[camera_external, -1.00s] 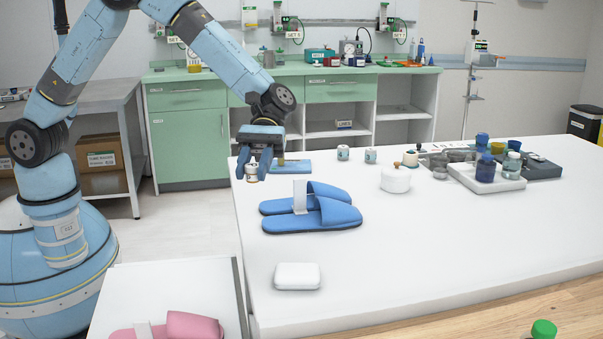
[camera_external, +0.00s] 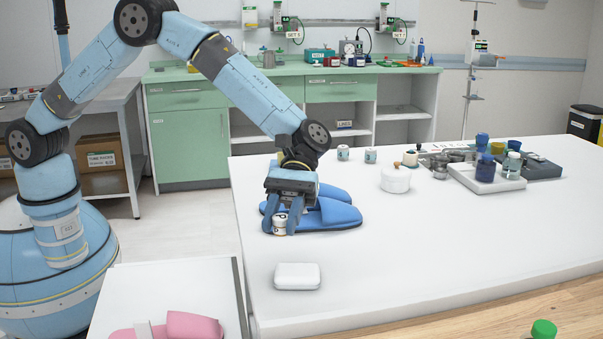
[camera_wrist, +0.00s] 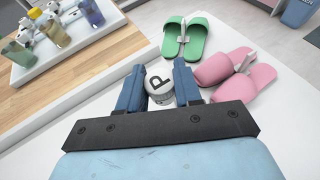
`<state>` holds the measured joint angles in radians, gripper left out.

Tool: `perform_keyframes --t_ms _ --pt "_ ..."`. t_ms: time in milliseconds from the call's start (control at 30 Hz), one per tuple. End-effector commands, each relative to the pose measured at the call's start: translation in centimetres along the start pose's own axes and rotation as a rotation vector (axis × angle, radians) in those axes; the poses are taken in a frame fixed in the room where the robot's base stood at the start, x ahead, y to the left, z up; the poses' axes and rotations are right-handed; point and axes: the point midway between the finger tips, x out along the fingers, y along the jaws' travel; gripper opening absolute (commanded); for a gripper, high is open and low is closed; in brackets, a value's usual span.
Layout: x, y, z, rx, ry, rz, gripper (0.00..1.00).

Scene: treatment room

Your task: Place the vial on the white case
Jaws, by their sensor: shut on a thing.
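The white case (camera_external: 297,276), a small box with rounded corners, lies on the white table near its front left in the external view. My gripper (camera_external: 280,227) points down, shut on the vial (camera_external: 280,222), a small white one with a dark band. It is behind and slightly left of the case, in front of the left part of the blue slippers. In the wrist view the vial's white top (camera_wrist: 158,83) with a letter P shows between my two blue fingers (camera_wrist: 160,88). I cannot make out the case in the wrist view.
Blue slippers (camera_external: 335,214) lie behind the case, partly hidden by my gripper. A round white pot (camera_external: 396,181) and a tray (camera_external: 490,183) with bottles stand farther back right. Pink slippers (camera_external: 180,328) lie on a lower white surface at front left. The table right of the case is clear.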

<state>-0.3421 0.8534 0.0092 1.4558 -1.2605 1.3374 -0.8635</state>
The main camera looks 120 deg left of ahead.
Motion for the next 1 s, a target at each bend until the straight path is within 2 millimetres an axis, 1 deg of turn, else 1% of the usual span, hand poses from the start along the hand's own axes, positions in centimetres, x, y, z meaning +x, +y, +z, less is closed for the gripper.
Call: perform_keyframes --t_ms 33,133,300,533,633,733,1000 --pt "0.5 0.6 -0.7 0.0 0.001 -0.001 0.05" --pt "1.1 1.6 -1.8 0.0 0.001 0.0 0.05" --pt "1.7 2.5 -2.7 0.001 0.001 0.001 0.05" --pt "2.3 3.3 -3.5 0.0 0.0 0.0 0.05" --pt "2.9 3.2 -4.9 -0.003 0.0 -0.001 0.05" --pt "3.2 3.2 -5.9 0.0 0.001 0.0 0.05" --pt "3.3 3.2 -6.1 0.001 0.001 0.0 0.05"
